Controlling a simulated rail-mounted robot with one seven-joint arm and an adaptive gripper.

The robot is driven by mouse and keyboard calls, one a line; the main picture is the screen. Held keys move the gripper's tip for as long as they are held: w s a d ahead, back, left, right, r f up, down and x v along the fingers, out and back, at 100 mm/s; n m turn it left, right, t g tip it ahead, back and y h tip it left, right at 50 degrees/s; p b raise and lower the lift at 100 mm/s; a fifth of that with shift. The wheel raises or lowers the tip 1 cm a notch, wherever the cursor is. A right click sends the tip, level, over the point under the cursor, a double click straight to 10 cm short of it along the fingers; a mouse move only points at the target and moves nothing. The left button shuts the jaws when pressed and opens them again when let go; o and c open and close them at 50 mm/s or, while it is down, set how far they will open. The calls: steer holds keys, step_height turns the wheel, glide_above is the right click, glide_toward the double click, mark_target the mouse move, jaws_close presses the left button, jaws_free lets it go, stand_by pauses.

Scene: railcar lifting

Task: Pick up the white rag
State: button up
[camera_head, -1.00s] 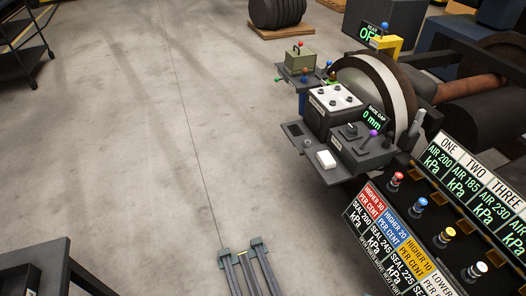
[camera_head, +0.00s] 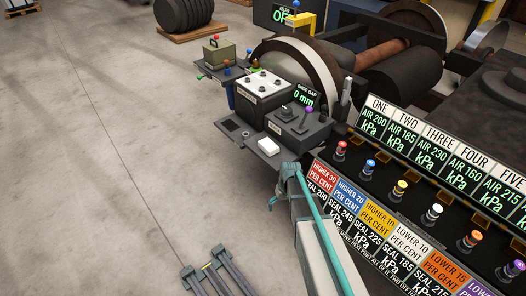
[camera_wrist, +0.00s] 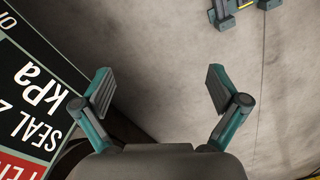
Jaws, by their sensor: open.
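The white rag (camera_head: 268,147) looks like a small white folded block. It lies on a dark grey shelf (camera_head: 234,127) at the front of the wheel station in the head view. My gripper (camera_head: 281,188) is just below and to the right of the rag in the head view, apart from it. In the wrist view my gripper (camera_wrist: 158,92) has its two teal fingers spread wide with nothing between them but the floor. The rag does not show in the wrist view.
Control boxes (camera_head: 304,123) stand beside the rag, with a large wheel (camera_head: 293,62) behind them. A sign panel with knobs (camera_head: 400,190) is right of my gripper and shows close by in the wrist view (camera_wrist: 40,90).

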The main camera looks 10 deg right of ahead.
mark_target(269, 145)
steer(key=w+r, duration=0.2)
steer(key=w, duration=0.3)
steer(key=w+r+n+t+b, duration=0.1)
steer(key=w+r, duration=0.2)
steer(key=w, duration=0.2)
steer(key=w+r+t+b, duration=0.1)
steer(key=w+r, duration=0.2)
steer(key=w, duration=0.2)
steer(key=shift+d+r+n, duration=0.25)
steer(key=shift+d+n, duration=0.05)
steer(key=shift+d, duration=0.1)
steer(key=w+r+n+t+b, duration=0.1)
steer(key=w+r+n+t, duration=0.1)
steer(key=w+r, duration=0.85)
steer(key=shift+n+y, duration=0.3)
steer(key=shift+y, duration=0.1)
steer(key=x, duration=0.9)
steer(key=shift+w+f, duration=0.3)
steer(key=shift+w+a+f, duration=0.1)
steer(key=shift+f, duration=0.3)
steer(key=shift+f, duration=0.3)
steer(key=c, duration=1.2)
